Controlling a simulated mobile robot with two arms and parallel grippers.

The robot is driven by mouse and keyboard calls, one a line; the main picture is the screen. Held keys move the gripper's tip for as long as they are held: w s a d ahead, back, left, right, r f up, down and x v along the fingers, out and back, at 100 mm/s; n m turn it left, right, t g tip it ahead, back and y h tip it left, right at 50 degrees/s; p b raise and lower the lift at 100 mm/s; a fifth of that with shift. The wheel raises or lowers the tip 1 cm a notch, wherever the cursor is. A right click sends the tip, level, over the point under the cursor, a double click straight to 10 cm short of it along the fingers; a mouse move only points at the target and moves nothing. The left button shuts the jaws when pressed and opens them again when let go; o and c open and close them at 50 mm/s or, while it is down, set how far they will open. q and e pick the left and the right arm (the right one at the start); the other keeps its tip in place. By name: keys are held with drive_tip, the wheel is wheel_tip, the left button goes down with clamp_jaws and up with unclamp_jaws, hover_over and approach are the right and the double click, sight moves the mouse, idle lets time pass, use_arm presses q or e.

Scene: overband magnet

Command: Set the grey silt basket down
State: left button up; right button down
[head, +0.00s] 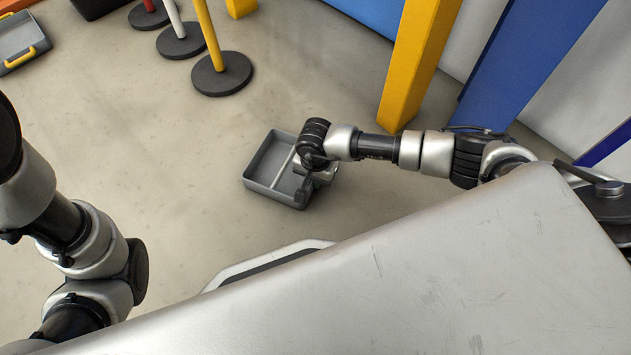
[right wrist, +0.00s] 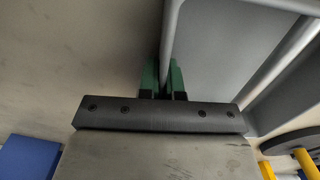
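The grey silt basket (head: 263,180) is an open, shallow box with a bar across it, seen in the middle of the head view over the floor. I cannot tell whether its underside touches the floor. My right gripper (head: 312,176) is at its right side and partly covers it. In the right wrist view the two green fingers of my right gripper (right wrist: 163,82) close on a thin grey wall of the basket (right wrist: 225,50), one on each side. My left arm shows at the left of the head view, but its gripper is out of view.
A yellow post (head: 415,65) and a blue panel (head: 525,60) stand behind my right arm. Thin posts on round black bases, one yellow (head: 222,75), stand at the back. A grey case with a yellow handle (head: 20,58) lies far left. Floor left of the basket is clear.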

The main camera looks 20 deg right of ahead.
drive_tip(key=shift+r, duration=0.1)
drive_tip(key=shift+f, duration=0.25)
drive_tip(key=c, duration=1.3)
unclamp_jaws()
drive_tip(key=shift+r, duration=0.15)
